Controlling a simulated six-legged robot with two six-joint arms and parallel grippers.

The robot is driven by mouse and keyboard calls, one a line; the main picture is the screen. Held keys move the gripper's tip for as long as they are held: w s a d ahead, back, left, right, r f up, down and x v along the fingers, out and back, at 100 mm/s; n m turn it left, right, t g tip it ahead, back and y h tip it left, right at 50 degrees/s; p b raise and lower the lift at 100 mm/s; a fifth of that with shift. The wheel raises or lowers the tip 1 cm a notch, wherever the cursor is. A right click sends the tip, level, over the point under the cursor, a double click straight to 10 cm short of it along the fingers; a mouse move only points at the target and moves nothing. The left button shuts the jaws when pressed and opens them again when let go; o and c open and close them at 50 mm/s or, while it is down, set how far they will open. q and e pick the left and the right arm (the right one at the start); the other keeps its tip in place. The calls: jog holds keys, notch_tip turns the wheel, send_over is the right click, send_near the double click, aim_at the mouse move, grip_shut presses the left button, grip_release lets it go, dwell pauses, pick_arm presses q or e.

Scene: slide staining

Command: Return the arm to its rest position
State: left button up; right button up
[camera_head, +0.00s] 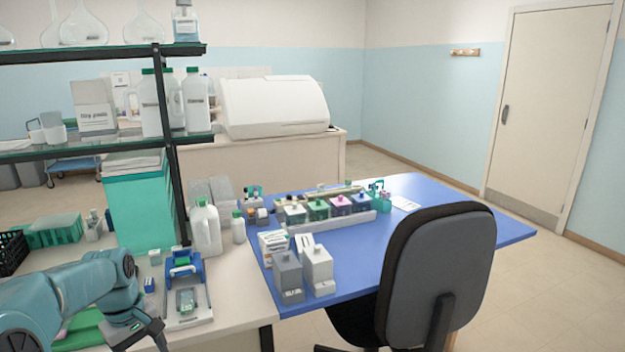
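My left arm, teal, comes in from the lower left over the pale bench. Its dark gripper (150,338) is low at the bottom of the view, partly cut off by the frame edge. I cannot make out whether its fingers are apart or hold anything. It is to the left of and nearer than a small blue-and-white device (184,288) on the bench. My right arm and gripper do not show.
A blue table (450,222) bears a row of staining jars (318,208) with coloured contents, and two grey boxes (318,268). A black chair (440,265) stands at its front.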

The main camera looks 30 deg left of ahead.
pick_arm(q)
jog(key=w+d+f+m+h, duration=0.1)
jog(key=w+d+f+m, duration=0.3)
jog(key=d+f, duration=0.7)
jog(key=w+d+f+m+h, duration=0.1)
jog(key=w+d+f+m, duration=0.25)
jog(key=d+f, duration=0.65)
jog(key=s+d+f+m, duration=0.3)
jog(key=s+d, duration=0.3)
jog(key=d, duration=0.4)
jog(key=s+d+f+m+h, duration=0.1)
jog(key=s+d+f+m, duration=0.2)
jog(key=d, duration=0.6)
notch_tip(320, 180, down, 3)
jog(key=s, duration=0.2)
jog(key=shift+s+d+m, duration=0.35)
jog(key=shift+s+d, duration=0.05)
jog(key=shift+f, duration=0.1)
jog(key=c, duration=0.4)
jog(key=shift+a, duration=0.15)
